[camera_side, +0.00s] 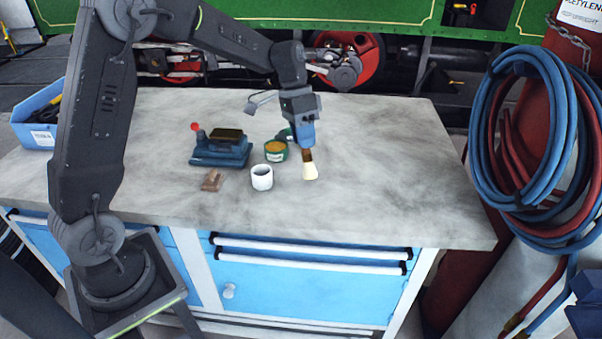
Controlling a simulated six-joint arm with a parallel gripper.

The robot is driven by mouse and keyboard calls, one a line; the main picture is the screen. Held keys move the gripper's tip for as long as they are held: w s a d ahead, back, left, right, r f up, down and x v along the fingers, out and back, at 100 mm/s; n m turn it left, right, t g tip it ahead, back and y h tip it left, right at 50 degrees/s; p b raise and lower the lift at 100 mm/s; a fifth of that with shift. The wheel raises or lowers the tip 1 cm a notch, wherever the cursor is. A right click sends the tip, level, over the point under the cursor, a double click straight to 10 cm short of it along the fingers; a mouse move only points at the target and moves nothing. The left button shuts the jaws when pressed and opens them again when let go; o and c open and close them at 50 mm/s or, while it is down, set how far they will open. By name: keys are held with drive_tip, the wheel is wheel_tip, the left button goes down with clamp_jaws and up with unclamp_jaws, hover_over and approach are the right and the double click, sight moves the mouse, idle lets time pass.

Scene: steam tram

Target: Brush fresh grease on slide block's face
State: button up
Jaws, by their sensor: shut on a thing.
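My gripper (305,143) points down over the right middle of the bench, shut on a brush (310,169). The brush's pale bristles hang downward below a brown ferrule; I cannot tell if they touch the bench or carry grease. Left of the brush stands an open green tin (276,152) with amber grease in it. Further left is a blue fixture (219,153) with a red knob. A dark block with a brassy-looking top (226,135) sits in it, probably the slide block; its face is too small to judge for grease.
A white cup (262,178) stands in front of the tin. A small brown piece (212,180) lies left of it. A blue bin (37,118) is at the far left. The grey bench top (400,190) is clear on the right; hoses (535,150) hang beyond.

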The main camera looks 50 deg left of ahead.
drive_tip(key=s+a+r+y, duration=0.1)
drive_tip(key=s+a+r, duration=0.15)
drive_tip(key=a, duration=0.75)
drive_tip(key=s+a+r+n+y, duration=0.1)
drive_tip(key=s+a+y, duration=0.15)
drive_tip(key=a, duration=0.85)
drive_tip(key=s+a+r, duration=0.2)
drive_tip(key=s+a, duration=0.1)
drive_tip(key=a, duration=0.7)
drive_tip(key=shift+t, duration=0.3)
drive_tip(key=shift+s+f, duration=0.2)
drive_tip(key=shift+f, duration=2.25)
drive_tip(key=shift+f, duration=0.65)
drive_tip(key=shift+w, duration=0.1)
drive_tip(key=shift+w+d, duration=0.6)
drive_tip(key=shift+d, duration=0.1)
drive_tip(key=shift+w+d, duration=0.65)
drive_tip(key=shift+w+d, duration=0.1)
